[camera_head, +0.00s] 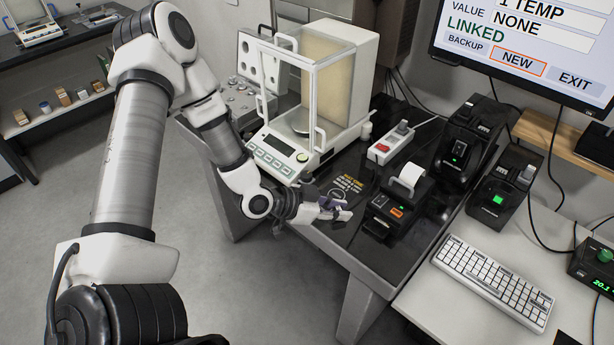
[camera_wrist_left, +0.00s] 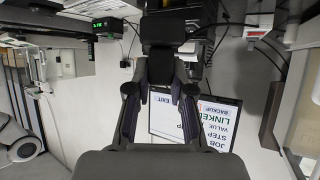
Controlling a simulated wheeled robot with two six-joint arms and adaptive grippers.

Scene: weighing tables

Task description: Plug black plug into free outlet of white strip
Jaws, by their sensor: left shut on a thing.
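The white strip (camera_head: 385,150) lies on the dark tabletop in the head view, behind the small label printer. It has a red switch at its near end and a light grey plug in an outlet towards its far end. My left gripper (camera_head: 338,211) is low over the front of the table, left of the printer and nearer than the strip. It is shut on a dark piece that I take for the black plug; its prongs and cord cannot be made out. In the left wrist view the black plug (camera_wrist_left: 160,68) shows between the gripper's fingers (camera_wrist_left: 160,92). My right gripper is not in view.
A glass-walled balance (camera_head: 281,147) stands left of the strip. The label printer (camera_head: 392,210) and black devices (camera_head: 467,140) stand on the right. A keyboard (camera_head: 493,277) lies on the lighter table. Cables run behind the strip.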

